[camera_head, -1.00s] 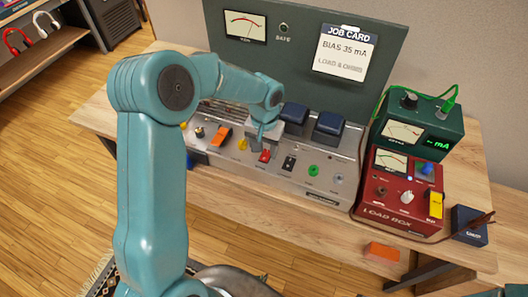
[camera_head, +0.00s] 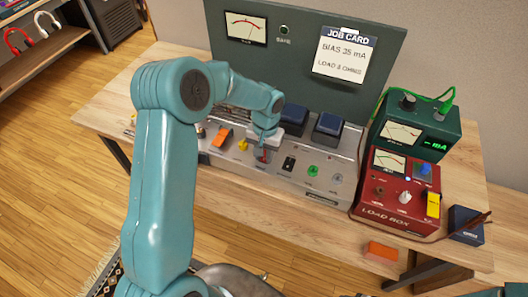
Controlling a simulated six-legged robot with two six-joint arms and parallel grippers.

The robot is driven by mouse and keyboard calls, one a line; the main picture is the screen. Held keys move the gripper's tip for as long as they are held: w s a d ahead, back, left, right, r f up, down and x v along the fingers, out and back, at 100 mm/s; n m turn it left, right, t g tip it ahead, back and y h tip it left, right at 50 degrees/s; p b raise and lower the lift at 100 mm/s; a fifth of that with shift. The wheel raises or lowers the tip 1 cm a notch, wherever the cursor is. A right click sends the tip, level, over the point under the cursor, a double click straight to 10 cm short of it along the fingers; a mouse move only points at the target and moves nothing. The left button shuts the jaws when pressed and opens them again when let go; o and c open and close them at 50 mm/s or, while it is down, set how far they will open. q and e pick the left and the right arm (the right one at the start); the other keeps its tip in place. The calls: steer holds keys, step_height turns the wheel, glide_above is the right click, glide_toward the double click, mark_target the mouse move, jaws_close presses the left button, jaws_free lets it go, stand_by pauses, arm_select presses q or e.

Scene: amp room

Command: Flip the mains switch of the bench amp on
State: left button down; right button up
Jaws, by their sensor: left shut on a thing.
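The bench amp (camera_head: 325,180) has a silver front panel with a row of switches, knobs and jacks, and a tall dark green back panel. A red switch (camera_head: 262,157) sits on the front panel between a yellow knob (camera_head: 243,145) and a black switch (camera_head: 289,163). My left gripper (camera_head: 264,147) points down at the red switch and is shut on it, covering much of it. Whether the switch is up or down cannot be made out. My right gripper is not in view.
An orange switch (camera_head: 222,136) and a green jack (camera_head: 313,171) are also on the panel. A red load box (camera_head: 392,205) and a green meter box (camera_head: 418,127) stand to the right. An orange block (camera_head: 382,251) lies near the front edge. The job card (camera_head: 344,54) hangs on the back panel.

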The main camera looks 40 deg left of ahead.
arm_select(q)
steer(key=shift+w+a+r+g+p, duration=0.15)
steer(key=shift+w+g+p, duration=0.2)
steer(key=shift+g+p, duration=0.55)
steer(key=c, duration=0.9)
jaws_free()
steer(key=v, duration=0.5)
steer(key=b+v, duration=0.1)
steer(key=v, duration=1)
steer(key=shift+w+a, duration=0.25)
steer(key=shift+a, duration=0.05)
